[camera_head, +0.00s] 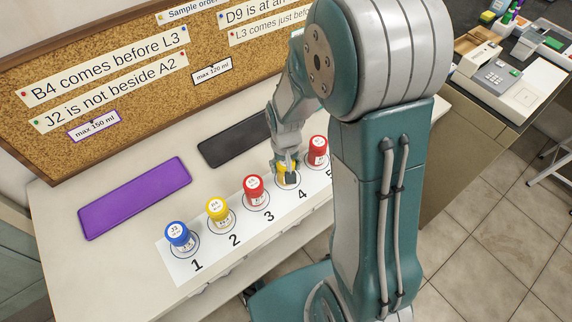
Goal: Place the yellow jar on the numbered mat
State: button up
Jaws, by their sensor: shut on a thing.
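The white numbered mat (182,269) lies along the front of the bench, with circles marked by numbers. A blue-capped jar (178,236) stands at 1. A yellow-capped jar (217,210) stands at 2. A red-capped jar (254,189) stands at 3. Another red-capped jar (318,150) stands by 5. My gripper (287,170) points down over circle 4, shut on a second yellow jar (288,179). That jar is at or just above circle 4; I cannot tell whether it touches the mat. Its label is hidden.
A purple pad (135,197) and a black pad (233,138) lie behind the mat, both empty where visible. A corkboard (130,85) with order clues stands at the back. Red-capped jars stand close on both sides of my gripper. My arm hides the mat's right end.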

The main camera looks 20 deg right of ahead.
jog(key=shift+d, duration=0.2)
jog(key=o, duration=1.1)
jog(key=shift+d+f, duration=0.15)
jog(key=shift+d, duration=0.05)
jog(key=shift+o, duration=0.2)
jog(key=shift+a, duration=0.3)
notch_tip(320, 180, up, 12)
jog(key=shift+d+r, duration=0.1)
jog(key=shift+r, duration=0.1)
jog(key=s+r+n+t, duration=0.1)
jog(key=s+r+t, duration=0.4)
jog(key=s+r, duration=0.7)
jog(key=shift+s+r+n+t, duration=0.15)
jog(key=shift+s+n+t, duration=0.2)
jog(key=shift+s, duration=0.8)
